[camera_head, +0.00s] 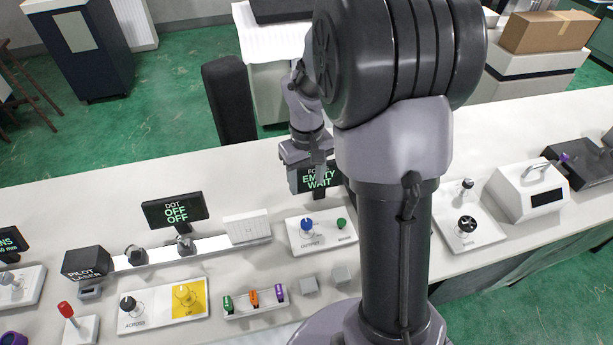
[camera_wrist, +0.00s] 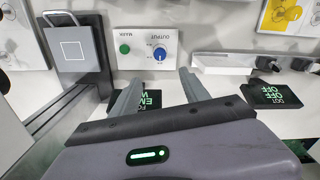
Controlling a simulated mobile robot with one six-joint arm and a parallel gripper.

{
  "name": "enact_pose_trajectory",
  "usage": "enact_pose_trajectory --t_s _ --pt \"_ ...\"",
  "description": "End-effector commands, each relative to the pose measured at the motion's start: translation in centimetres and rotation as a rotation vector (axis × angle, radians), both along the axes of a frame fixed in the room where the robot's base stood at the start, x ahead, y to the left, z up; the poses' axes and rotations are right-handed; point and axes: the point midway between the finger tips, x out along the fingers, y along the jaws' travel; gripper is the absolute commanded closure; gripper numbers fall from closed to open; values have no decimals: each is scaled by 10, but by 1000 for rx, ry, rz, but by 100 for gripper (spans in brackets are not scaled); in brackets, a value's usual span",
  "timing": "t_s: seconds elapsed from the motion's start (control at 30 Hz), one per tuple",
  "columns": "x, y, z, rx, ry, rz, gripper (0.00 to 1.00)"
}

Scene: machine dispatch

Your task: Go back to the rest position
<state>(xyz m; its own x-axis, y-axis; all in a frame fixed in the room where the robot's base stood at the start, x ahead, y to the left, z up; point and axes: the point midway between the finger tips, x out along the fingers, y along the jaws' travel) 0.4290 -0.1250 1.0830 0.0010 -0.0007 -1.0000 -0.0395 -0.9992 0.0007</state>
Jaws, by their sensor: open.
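My gripper (camera_wrist: 157,88) is open and empty in the wrist view, its two fingers spread apart above the bench. Beyond the fingers in the wrist view is the white output panel (camera_wrist: 135,60) with a blue knob (camera_wrist: 160,53) and a green button (camera_wrist: 125,49). The fingers appear apart from these controls.
The white bench (camera_head: 60,215) carries a DOT OFF screen (camera_head: 175,210), a pilot laser box (camera_head: 86,262), a yellow-and-white knob panel (camera_head: 163,305), a rack of coloured pieces (camera_head: 255,301) and a white device (camera_head: 528,190) at right. A cardboard box (camera_head: 548,32) sits behind. Green floor (camera_head: 150,130) lies beyond.

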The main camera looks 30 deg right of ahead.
Motion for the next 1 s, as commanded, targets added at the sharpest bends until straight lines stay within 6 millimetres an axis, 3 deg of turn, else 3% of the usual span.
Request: enact_pose_trajectory --t_s 0.3,0.4,0.47,0.53,0.7,0.83,1.0 --pt "0 2 1 0 -5 -3 46" --pt "-9 21 19 3 -63 -37 46" --pt "-24 46 39 14 -132 -79 46" --pt "-54 79 59 44 -222 -139 46" --pt "-130 138 72 165 -398 -265 46" --pt "-164 159 67 237 -464 -315 46" --pt "-173 164 66 262 -480 -333 46"
